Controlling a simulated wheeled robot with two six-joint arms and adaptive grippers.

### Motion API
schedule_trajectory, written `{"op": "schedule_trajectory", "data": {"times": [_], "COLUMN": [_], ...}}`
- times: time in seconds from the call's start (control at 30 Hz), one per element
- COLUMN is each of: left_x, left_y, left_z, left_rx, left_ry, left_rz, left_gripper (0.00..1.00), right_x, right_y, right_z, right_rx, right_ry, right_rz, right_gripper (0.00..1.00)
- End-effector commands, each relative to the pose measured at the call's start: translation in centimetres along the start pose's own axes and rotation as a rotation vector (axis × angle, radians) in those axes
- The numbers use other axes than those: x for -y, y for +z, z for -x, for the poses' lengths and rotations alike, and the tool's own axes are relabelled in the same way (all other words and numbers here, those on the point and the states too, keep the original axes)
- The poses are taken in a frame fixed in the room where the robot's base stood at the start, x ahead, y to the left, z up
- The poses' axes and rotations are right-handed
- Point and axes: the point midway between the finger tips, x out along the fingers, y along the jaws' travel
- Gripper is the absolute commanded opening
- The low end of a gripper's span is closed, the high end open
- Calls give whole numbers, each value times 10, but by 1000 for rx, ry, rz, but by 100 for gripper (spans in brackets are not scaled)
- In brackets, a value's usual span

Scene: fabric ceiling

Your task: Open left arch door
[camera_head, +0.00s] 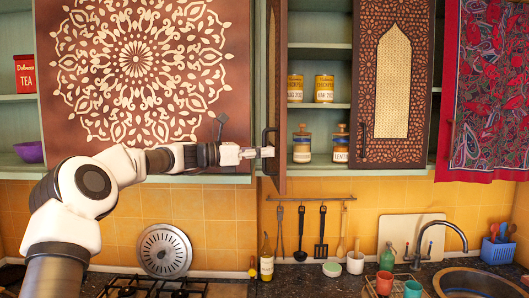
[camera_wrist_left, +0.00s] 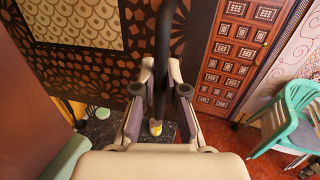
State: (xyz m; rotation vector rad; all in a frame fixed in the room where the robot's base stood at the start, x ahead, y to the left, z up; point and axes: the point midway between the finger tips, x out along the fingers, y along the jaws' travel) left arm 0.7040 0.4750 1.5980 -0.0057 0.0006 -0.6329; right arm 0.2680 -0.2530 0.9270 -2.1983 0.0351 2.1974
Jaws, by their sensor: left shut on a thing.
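The left arch door (camera_head: 277,95) stands swung out and shows nearly edge-on in the head view. In the left wrist view its patterned face (camera_wrist_left: 75,30) fills the upper left. Its dark upright bar handle (camera_head: 268,165) also runs between my fingers in the left wrist view (camera_wrist_left: 165,45). My left gripper (camera_head: 264,152) is shut on this handle at the door's lower part. The matching right arch door (camera_head: 393,75) is beside the open shelves. My right gripper is in neither view.
The open cabinet has shelves (camera_head: 320,106) with tins and jars. A large medallion-patterned panel (camera_head: 135,60) is left of the door. Below are hanging utensils (camera_head: 322,235), a bottle (camera_head: 267,258) and a hob (camera_head: 150,287). The wrist view shows a green chair (camera_wrist_left: 290,115).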

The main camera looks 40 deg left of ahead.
Motion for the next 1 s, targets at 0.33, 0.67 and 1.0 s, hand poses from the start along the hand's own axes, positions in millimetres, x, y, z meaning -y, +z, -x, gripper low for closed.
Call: {"op": "schedule_trajectory", "data": {"times": [0.33,0.67,1.0], "left_x": [0,-1,-1], "left_y": [-2,0,-2], "left_z": [-1,43,114], "left_rx": [-3,4,-1], "left_ry": [-1,1,-1], "left_rz": [2,2,3], "left_gripper": [23,23,23], "right_x": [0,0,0], "right_y": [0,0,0], "right_z": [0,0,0], "right_rx": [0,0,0], "right_ry": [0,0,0], "right_rz": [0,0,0], "right_gripper": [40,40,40]}}
